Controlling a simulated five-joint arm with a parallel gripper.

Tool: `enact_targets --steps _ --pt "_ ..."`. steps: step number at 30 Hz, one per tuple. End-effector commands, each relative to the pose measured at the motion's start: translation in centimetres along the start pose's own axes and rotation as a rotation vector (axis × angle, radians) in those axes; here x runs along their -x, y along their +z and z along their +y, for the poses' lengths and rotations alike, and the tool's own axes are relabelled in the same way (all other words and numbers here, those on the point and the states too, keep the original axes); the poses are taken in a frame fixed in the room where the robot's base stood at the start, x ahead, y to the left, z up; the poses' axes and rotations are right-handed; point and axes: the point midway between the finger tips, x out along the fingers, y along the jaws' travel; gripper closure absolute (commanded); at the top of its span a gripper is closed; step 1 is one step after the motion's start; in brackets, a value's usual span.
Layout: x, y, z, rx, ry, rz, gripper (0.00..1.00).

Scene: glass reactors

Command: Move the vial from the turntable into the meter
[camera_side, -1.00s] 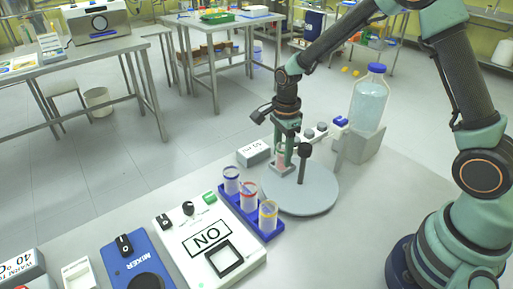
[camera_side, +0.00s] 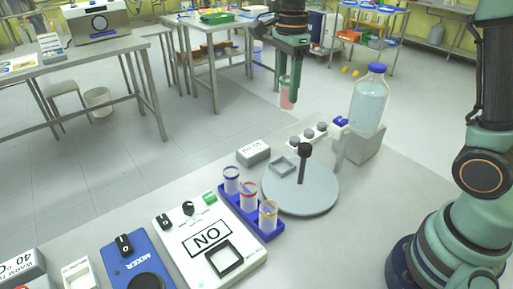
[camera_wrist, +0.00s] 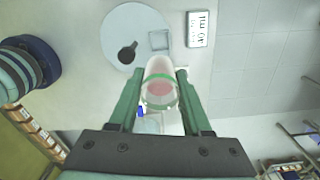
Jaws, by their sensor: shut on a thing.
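The vial (camera_side: 287,95) holds pink liquid and hangs upright in my gripper (camera_side: 290,84), well above the bench. In the wrist view the vial (camera_wrist: 160,84) sits between the two green fingers of my gripper (camera_wrist: 161,88). The grey turntable (camera_side: 316,197) with its dark knob stands below, and its square holder (camera_side: 284,165) is empty. The meter (camera_side: 188,233) is the white box at the front, reading "NO", with an empty square socket (camera_side: 223,258). The turntable also shows in the wrist view (camera_wrist: 118,30).
A blue rack (camera_side: 265,234) with vials stands between meter and turntable. A large capped bottle (camera_side: 369,98) stands behind the turntable. A small labelled box (camera_side: 253,152) and a blue mixer (camera_side: 140,263) are also on the bench. The air around the vial looks clear.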

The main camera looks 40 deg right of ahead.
Motion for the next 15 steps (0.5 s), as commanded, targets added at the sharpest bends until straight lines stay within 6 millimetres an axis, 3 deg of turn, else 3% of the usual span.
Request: enact_targets --steps 5,11,15 --pt "-0.3 2.7 0.8 0.047 0.001 0.000 1.00" --pt "-2.9 9.8 3.8 0.174 0.003 0.002 1.00" --pt "-5.0 14.8 7.1 0.270 0.003 0.002 1.00"
